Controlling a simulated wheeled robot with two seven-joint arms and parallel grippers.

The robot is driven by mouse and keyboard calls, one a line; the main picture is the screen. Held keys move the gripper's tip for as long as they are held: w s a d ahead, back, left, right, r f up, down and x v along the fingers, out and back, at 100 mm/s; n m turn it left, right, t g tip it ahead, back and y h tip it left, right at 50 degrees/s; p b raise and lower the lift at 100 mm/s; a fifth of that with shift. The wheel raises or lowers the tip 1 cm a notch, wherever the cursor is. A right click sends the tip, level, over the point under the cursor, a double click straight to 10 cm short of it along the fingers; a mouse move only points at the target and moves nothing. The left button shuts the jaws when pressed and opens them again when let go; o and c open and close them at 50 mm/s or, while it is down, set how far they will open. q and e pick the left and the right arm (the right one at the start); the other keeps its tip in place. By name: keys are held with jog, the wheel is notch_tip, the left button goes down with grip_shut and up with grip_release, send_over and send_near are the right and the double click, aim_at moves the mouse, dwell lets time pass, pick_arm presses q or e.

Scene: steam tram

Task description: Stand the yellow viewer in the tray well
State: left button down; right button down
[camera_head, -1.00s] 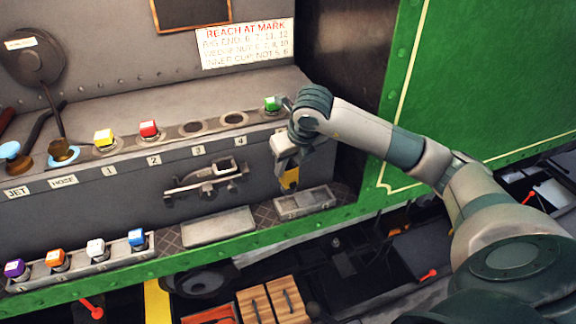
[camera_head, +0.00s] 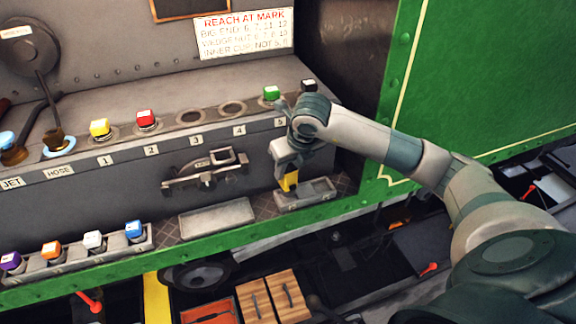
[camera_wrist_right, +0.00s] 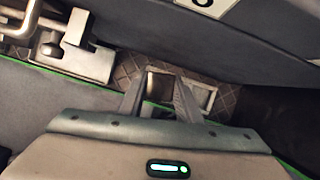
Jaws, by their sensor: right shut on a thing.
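The yellow viewer (camera_head: 289,181) is held upright by my right gripper (camera_head: 289,172), which is shut on it. It hangs at the left part of the small grey tray (camera_head: 322,198) on the green-edged running board. Its lower end overlaps the tray in the head view; I cannot tell whether it touches the well floor. In the right wrist view the tray (camera_wrist_right: 210,98) shows beyond and between the fingers (camera_wrist_right: 158,98), and the viewer's lower part is hard to make out. My left gripper is not in view.
A flat grey plate (camera_head: 217,218) lies left of the tray. A metal bracket (camera_head: 205,175) juts from the wall behind. A rack (camera_head: 80,258) of coloured-capped pieces stands at the left. The shelf above holds more capped pieces, including a green one (camera_head: 271,93).

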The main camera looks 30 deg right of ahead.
jog(key=shift+f+b, duration=1.25)
jog(key=shift+f, duration=0.15)
jog(key=c, duration=0.6)
grip_release()
jog(key=shift+o, duration=0.2)
jog(key=shift+r+p, duration=0.65)
jog(key=shift+r, duration=0.75)
jog(key=shift+r+p, duration=1.05)
jog(key=shift+r, duration=1.3)
